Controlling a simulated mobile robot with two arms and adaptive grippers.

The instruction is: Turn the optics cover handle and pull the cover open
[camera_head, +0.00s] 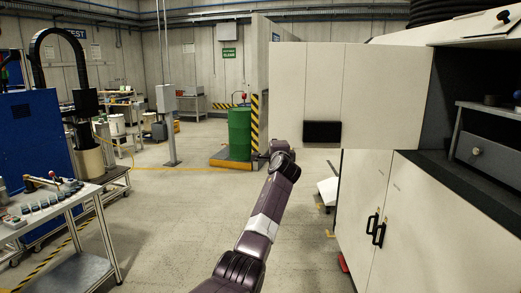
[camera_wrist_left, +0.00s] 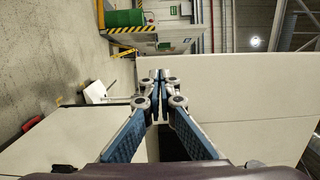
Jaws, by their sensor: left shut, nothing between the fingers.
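The cover is a large pale panel (camera_head: 375,85) on the upper right of the head view, standing swung out from the white cabinet, whose dark interior shows to its right. A black rectangular handle piece (camera_head: 322,131) sits low on the panel. My left gripper (camera_head: 259,156) is just left of the panel's lower left edge, apart from the black handle piece in the picture. In the left wrist view its fingers (camera_wrist_left: 160,76) are shut with nothing between them, in front of the pale panel (camera_wrist_left: 235,90). A dark shape shows behind the fingers. My right gripper is not in view.
Lower cabinet doors (camera_head: 365,205) with black handles are closed. A drawer (camera_head: 490,155) shows inside the open bay. A green drum (camera_head: 239,133) stands on a yellow-edged platform behind my gripper. A cart with small parts (camera_head: 45,208) is at left. The floor between is clear.

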